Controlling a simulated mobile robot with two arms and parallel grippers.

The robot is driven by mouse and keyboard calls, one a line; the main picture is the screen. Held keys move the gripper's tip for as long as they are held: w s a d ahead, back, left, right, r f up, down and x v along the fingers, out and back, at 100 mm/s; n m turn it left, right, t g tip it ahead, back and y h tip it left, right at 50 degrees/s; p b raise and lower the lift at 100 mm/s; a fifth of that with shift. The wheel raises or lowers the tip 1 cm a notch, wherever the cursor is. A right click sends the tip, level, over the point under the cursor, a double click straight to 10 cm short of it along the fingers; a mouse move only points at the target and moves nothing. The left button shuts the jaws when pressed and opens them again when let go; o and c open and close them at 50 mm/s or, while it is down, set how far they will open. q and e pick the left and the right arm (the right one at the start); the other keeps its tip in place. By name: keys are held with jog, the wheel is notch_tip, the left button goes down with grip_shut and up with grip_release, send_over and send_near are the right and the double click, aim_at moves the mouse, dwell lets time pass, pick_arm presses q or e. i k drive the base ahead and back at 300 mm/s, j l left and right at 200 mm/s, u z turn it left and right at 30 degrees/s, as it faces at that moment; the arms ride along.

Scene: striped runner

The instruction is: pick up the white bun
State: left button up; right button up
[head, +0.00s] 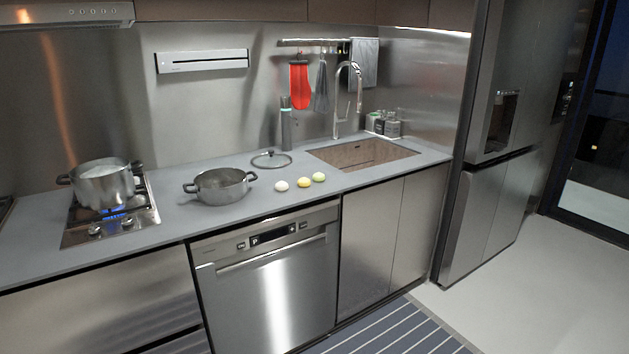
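In the head view a small white bun (281,186) sits on the grey countertop (235,222), near its front edge. It is just right of an open steel pot (221,187). A yellow bun (304,182) and a yellow-green bun (319,177) sit in a row to its right. Nothing covers the white bun. Neither of my grippers shows in this view.
A steaming pot (103,183) stands on a lit gas burner (112,212) at the left. A glass lid (271,160) lies behind the buns, near a grey bottle (286,125). The sink (362,154) is to the right. A striped runner (395,330) lies on the floor.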

aim_at(281, 186)
jog(key=z, duration=0.25)
jog(key=i+j+z, duration=0.25)
jog(key=z, duration=0.2)
jog(key=i+j+z, duration=0.4)
jog(key=k, duration=0.1)
